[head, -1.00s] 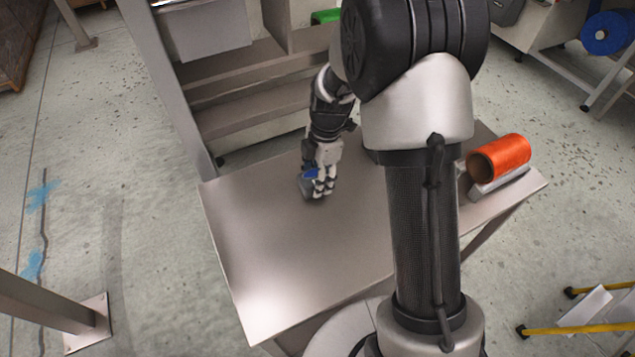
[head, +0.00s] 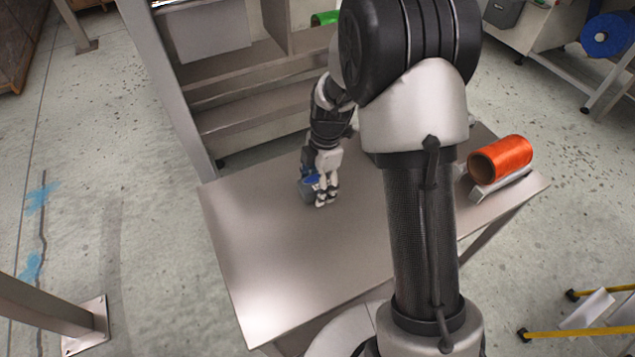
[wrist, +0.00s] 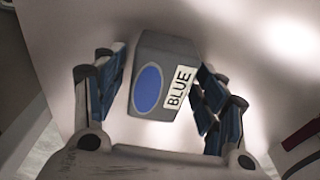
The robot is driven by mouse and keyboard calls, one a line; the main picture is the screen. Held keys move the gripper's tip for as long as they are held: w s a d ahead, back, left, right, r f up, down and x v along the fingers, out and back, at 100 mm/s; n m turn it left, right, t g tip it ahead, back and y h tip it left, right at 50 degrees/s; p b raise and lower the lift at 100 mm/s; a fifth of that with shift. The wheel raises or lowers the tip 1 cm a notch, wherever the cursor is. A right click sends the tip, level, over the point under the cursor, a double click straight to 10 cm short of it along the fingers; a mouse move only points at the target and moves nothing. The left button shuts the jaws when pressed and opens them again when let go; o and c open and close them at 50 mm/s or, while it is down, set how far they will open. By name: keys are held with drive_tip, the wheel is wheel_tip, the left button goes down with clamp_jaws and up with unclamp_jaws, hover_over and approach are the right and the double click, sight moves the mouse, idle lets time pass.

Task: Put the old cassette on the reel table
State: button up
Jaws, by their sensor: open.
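A grey block-shaped cassette (wrist: 150,48) with a blue oval and a white label reading "BLUE" sits between my gripper's fingers (wrist: 162,65) in the wrist view. The fingers are open, one on each side, with a narrow gap at the left; contact at the right is unclear. In the head view the cassette (head: 307,190) is at the steel table's (head: 270,255) surface, left of the middle, partly hidden by my gripper (head: 322,192). It appears to rest on the tabletop. I cannot tell whether this is the reel table.
An orange reel (head: 508,150) lies on a light cradle (head: 497,187) at the table's right end. The table's front left is clear. Shelving (head: 235,120) stands behind. A blue reel (head: 608,35) is at the upper right, and a yellow-edged frame (head: 590,332) is at the lower right.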

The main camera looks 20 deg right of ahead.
wheel_tip(320, 180, up, 12)
drive_tip(key=d+p, duration=0.1)
drive_tip(key=p, duration=0.3)
drive_tip(key=s+r+m+t, duration=0.2)
drive_tip(key=s+r+m, duration=0.7)
drive_tip(key=r, duration=0.4)
drive_tip(key=s+r+m+t+h, duration=0.1)
drive_tip(key=s+r+m+t, duration=0.1)
drive_tip(key=s+m, duration=0.9)
drive_tip(key=s, duration=0.5)
drive_tip(key=shift+a+r+t, duration=0.35)
drive_tip(key=shift+a+t, duration=0.05)
